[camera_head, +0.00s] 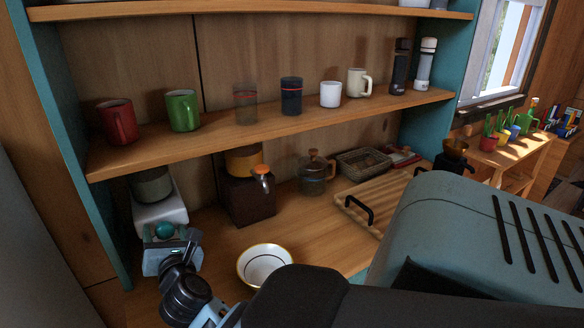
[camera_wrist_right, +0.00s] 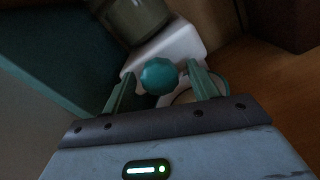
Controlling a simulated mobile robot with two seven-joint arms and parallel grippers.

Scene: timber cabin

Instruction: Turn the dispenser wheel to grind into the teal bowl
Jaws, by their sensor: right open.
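The dispenser (camera_head: 159,211) stands at the left end of the counter, a white body with a dark grey-green jar (camera_head: 152,186) on top. Its round teal wheel (camera_head: 165,230) faces me; the wheel also shows in the right wrist view (camera_wrist_right: 158,76). My right gripper (camera_head: 163,238) is right in front of it, open, with one finger on each side of the wheel. Gaps show between fingers and wheel. In the wrist view, part of a bowl with a teal rim (camera_wrist_right: 222,84) shows behind the right finger; most of it is hidden. My left gripper is not in view.
A white bowl with a yellowish rim (camera_head: 264,283) stands on the counter right of my gripper. A brown box-shaped grinder (camera_head: 249,201), glass pot (camera_head: 316,174) and wooden rack (camera_head: 376,197) stand farther right. A shelf with several cups (camera_head: 270,125) hangs above. A teal side panel is close left.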

